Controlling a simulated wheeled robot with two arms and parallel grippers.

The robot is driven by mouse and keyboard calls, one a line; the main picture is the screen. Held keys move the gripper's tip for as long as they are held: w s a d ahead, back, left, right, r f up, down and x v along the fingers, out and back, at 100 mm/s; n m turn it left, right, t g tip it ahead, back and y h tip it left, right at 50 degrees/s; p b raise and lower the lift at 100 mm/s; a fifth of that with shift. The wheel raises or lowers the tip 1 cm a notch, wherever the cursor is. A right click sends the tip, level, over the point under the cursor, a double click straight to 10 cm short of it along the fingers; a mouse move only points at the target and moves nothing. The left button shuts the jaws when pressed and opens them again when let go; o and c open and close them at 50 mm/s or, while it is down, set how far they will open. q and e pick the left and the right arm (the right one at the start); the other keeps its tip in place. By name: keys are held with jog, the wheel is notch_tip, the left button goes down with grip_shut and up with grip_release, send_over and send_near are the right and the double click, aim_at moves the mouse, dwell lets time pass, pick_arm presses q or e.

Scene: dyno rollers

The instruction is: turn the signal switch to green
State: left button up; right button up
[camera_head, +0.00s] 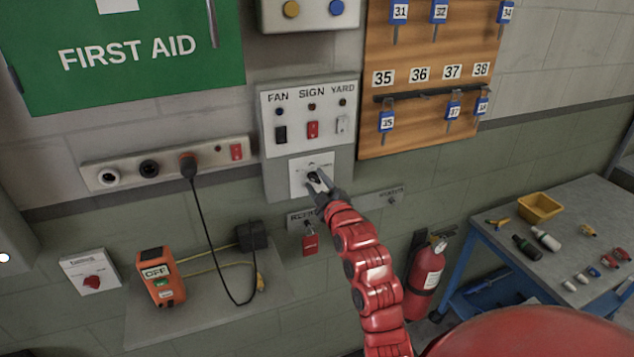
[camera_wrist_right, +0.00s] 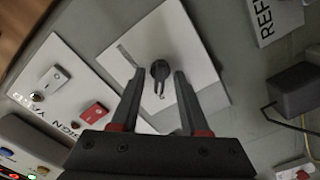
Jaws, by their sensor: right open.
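A dark rotary knob (camera_head: 313,176) sits on a white square plate (camera_head: 298,180) on the wall, below the FAN, SIGN, YARD panel. The plate's small markings are too small to read, so I cannot tell which setting the knob points to. My right gripper (camera_head: 322,183) is at the plate and partly covers the knob. In the right wrist view the gripper (camera_wrist_right: 160,82) is open, with one finger on each side of the knob (camera_wrist_right: 160,72). I cannot tell whether the fingers touch it. My left gripper is not in view.
Above the plate is the panel (camera_head: 349,100) with rocker switches. A key board (camera_head: 420,50) hangs to the right. A socket strip (camera_head: 125,168) with a plugged cable is to the left. A red padlock (camera_head: 310,245) hangs below. A workbench (camera_head: 500,225) stands at right.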

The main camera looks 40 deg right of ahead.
jog(key=shift+c, duration=0.2)
grip_shut()
